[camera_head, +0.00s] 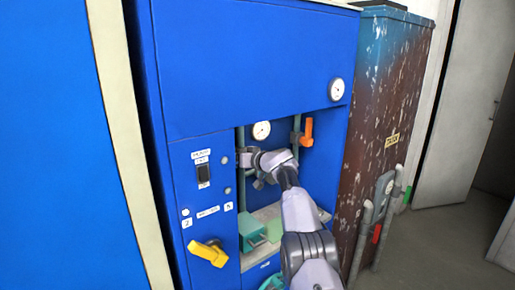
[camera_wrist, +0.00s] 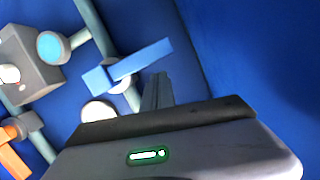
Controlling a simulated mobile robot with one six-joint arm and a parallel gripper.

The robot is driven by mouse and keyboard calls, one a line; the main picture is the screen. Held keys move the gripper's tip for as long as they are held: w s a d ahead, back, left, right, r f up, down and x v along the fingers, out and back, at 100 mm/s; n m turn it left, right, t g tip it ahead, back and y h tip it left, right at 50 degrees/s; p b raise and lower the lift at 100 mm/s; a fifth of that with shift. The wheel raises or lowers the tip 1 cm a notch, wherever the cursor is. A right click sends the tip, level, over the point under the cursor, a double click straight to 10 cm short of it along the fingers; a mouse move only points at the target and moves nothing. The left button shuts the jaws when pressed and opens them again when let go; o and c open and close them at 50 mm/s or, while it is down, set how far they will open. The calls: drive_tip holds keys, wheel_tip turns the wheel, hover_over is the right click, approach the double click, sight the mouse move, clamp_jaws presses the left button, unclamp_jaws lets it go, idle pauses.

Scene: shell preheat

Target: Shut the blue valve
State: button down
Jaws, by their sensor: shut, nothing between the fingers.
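The blue valve's lever (camera_wrist: 135,66) shows in the wrist view, upper centre. It lies roughly crosswise to the grey-green pipe (camera_wrist: 92,22) behind it. My gripper's fingers (camera_wrist: 157,84) are shut and empty. In the wrist view they appear just below and right of the lever; I cannot tell whether they touch it. In the head view my gripper (camera_head: 246,158) reaches into the recess of the blue cabinet, by the left pipe. I cannot make out the blue lever there; my arm and the cabinet edge may hide it.
An orange valve handle (camera_head: 307,132) stands upright on the right pipe; it may be the orange part (camera_wrist: 14,155) at the wrist view's lower left. A grey box (camera_wrist: 30,58) sits nearby. A yellow handle (camera_head: 208,252) juts from the lower panel. A green-teal block (camera_head: 251,231) lies below my arm.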

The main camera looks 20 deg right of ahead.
drive_tip(key=s+d+r+b, duration=0.3)
drive_tip(key=s+r+b, duration=0.2)
drive_tip(key=s, duration=0.4)
drive_tip(key=shift+s+b, duration=0.15)
drive_tip(key=shift+b, duration=0.25)
